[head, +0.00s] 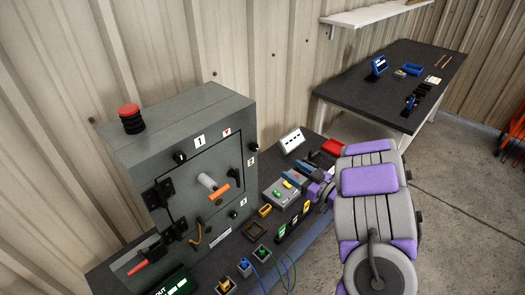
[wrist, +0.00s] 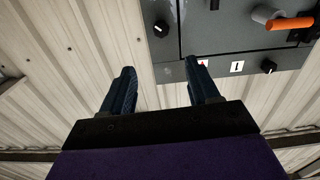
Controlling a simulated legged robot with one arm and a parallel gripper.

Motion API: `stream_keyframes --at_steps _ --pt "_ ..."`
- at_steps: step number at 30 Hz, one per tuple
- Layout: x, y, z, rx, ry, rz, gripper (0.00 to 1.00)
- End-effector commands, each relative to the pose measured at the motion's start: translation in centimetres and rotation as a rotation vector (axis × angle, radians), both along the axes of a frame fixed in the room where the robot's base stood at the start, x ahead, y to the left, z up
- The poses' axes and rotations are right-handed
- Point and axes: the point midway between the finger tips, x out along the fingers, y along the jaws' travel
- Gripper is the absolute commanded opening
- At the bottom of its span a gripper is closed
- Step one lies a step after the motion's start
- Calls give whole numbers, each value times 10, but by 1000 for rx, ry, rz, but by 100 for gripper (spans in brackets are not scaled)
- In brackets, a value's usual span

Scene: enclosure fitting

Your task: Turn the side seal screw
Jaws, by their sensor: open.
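The grey enclosure (head: 150,125) stands on the bench at left. Its front has several black screw knobs: one near label 1 (head: 180,156), one by the right edge (head: 251,161) and one lower down (head: 233,214). No label tells which is the side seal screw. In the wrist view the front appears upside down, with the right-edge knob (wrist: 161,29) above the gap between my fingers and the label-1 knob (wrist: 268,66) at right. My gripper (wrist: 162,84) is open and empty, apart from the knobs.
An orange handle (head: 219,193) and a grey cylinder (head: 207,181) stick out from the front. A red button (head: 130,116) tops the enclosure. Switches and a control box (head: 279,194) crowd the bench between enclosure and arm.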

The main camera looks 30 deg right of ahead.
Motion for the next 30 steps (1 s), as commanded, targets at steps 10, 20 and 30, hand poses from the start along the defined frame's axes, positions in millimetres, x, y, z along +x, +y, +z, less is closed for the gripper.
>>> stream_keyframes --at_steps 10,20,30 --pt "51 19 -1 -2 0 3 60" --pt "111 41 -1 -2 -1 3 60" --pt "153 55 0 -4 3 -1 60"
